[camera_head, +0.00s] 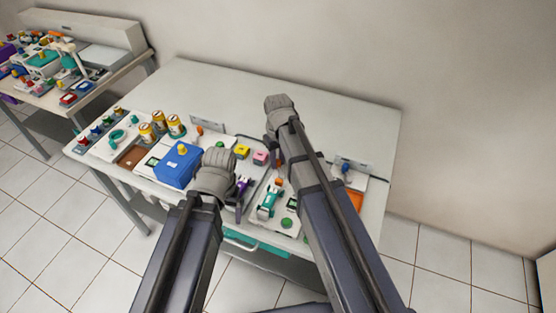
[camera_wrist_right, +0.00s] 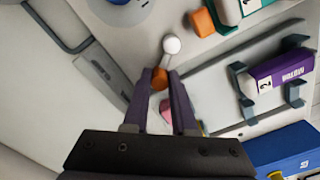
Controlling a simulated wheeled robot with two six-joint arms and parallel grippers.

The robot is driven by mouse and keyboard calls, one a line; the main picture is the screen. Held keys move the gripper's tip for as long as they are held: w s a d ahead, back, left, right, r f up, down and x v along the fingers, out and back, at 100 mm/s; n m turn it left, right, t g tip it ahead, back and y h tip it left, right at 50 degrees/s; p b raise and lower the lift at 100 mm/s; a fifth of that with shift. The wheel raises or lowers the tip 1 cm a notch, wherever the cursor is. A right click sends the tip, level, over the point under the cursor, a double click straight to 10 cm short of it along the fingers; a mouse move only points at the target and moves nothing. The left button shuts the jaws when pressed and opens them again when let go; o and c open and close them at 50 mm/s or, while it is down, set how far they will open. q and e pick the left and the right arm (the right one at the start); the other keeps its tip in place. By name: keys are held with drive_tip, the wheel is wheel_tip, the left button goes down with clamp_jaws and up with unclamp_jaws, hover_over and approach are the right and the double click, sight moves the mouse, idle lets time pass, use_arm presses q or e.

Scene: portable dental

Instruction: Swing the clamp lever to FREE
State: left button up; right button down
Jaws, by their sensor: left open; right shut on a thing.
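In the right wrist view, the two fingers of my right gripper (camera_wrist_right: 160,92) are closed on a small orange grip (camera_wrist_right: 160,78), which looks like the end of the clamp lever. A pale arm with a rounded white end (camera_wrist_right: 171,45) shows just beyond the fingertips. The FREE mark cannot be made out. In the head view, my right gripper (camera_head: 279,103) is over the back middle of the table, and its wrist hides the lever. My left gripper (camera_head: 217,172) is over the front of the table, right of the blue box; its fingers are mostly hidden behind the wrist.
In the wrist view a purple block (camera_wrist_right: 278,74) sits in dark brackets. The table's back is mostly clear.

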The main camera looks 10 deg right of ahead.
sight(278, 161)
drive_tip(key=c, duration=0.7)
unclamp_jaws()
wheel_tip(278, 161, up, 8)
drive_tip(key=p, duration=0.8)
drive_tip(key=shift+f, duration=0.1)
drive_tip(key=shift+s+a, duration=0.1)
drive_tip(key=shift+h, duration=0.6)
drive_tip(key=s+a, duration=0.2)
drive_tip(key=s, duration=0.3)
drive_tip(key=s+a, duration=0.2)
drive_tip(key=s, duration=0.4)
drive_tip(key=s+a, duration=0.2)
drive_tip(key=s, duration=0.3)
drive_tip(key=shift+s+a, duration=0.1)
drive_tip(key=shift+s, duration=0.15)
